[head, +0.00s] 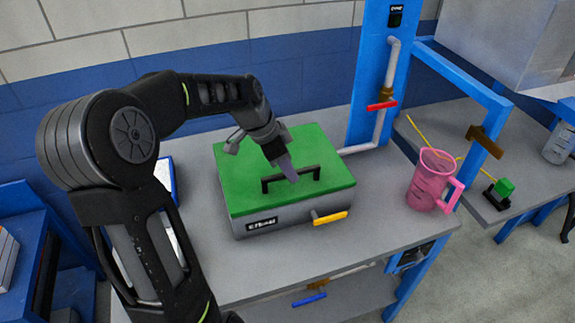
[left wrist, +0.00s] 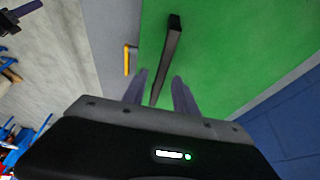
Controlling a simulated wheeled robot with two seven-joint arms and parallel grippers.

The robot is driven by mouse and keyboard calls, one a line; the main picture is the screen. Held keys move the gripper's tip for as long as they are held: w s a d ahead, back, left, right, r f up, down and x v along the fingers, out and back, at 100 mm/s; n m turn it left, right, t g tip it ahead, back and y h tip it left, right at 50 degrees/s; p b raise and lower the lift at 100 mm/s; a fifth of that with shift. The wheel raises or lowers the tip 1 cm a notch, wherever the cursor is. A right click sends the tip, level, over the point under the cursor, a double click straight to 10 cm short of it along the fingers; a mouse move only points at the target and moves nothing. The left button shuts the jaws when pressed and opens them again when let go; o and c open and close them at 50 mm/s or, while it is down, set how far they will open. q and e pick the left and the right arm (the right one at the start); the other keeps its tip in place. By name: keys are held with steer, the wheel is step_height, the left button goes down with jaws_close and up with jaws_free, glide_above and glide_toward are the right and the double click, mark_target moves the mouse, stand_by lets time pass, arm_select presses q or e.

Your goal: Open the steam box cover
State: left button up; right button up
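The steam box (head: 290,215) is a grey box with a green cover (head: 240,165) on the table. The cover lies flat on the box. A black bar handle (head: 307,175) stands on top of the cover; it also shows in the left wrist view (left wrist: 172,45). My left gripper (head: 290,175) is at the handle from above. In the left wrist view its two fingers (left wrist: 160,88) are apart, with the near end of the handle between them. I cannot tell whether the fingers touch the handle. My right gripper does not show clearly in the head view.
A yellow lever (head: 330,218) sticks out of the box front. A pink jug (head: 432,180) stands right of the box. A blue post (head: 375,75) with a pipe and red valve handle (head: 381,106) rises behind. A blue clipboard (head: 165,180) lies left of the box.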

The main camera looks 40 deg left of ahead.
arm_select(q)
jaws_close()
stand_by(0.3)
stand_by(1.1)
